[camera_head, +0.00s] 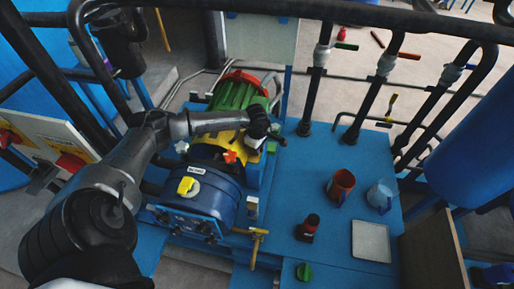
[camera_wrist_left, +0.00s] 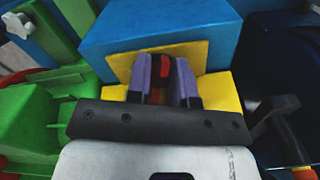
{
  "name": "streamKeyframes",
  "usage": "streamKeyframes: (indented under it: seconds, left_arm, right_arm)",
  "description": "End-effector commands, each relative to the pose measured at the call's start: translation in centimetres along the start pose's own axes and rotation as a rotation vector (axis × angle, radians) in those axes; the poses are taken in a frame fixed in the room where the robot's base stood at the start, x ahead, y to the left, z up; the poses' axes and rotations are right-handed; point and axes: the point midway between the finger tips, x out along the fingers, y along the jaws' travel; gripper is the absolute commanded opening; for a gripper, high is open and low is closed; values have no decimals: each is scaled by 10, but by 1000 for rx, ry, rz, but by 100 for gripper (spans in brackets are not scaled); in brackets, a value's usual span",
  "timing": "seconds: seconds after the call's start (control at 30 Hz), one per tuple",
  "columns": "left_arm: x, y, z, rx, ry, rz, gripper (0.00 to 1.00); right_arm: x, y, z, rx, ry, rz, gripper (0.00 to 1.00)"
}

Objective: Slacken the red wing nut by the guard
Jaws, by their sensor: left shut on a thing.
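My left gripper (camera_head: 268,136) reaches in from the left, over the right side of the machine with the green, yellow and red ribbed guard (camera_head: 238,92). In the left wrist view its purple fingers (camera_wrist_left: 163,80) are shut on the red wing nut (camera_wrist_left: 164,68), in front of a yellow plate (camera_wrist_left: 200,55) and a blue block (camera_wrist_left: 155,27). In the head view the gripper hides that nut. A separate orange-red knob (camera_head: 230,156) shows left of the gripper. My right gripper is not in view.
A blue drum (camera_head: 212,205) with a yellow knob (camera_head: 186,186) stands in front of the guard. Dark pipes rise behind.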

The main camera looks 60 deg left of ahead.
Motion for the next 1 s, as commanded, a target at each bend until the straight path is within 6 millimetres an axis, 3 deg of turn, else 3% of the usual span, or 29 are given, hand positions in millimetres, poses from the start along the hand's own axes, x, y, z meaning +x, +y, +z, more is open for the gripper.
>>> streamKeyframes:
  seconds: [0.5,1.0]
  left_arm:
    - [-2,4,-1,-452,0,-1,0]
    - [-1,6,-2,-666,-1,-1,0]
  right_arm:
    - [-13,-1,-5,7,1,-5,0]
    - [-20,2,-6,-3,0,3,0]
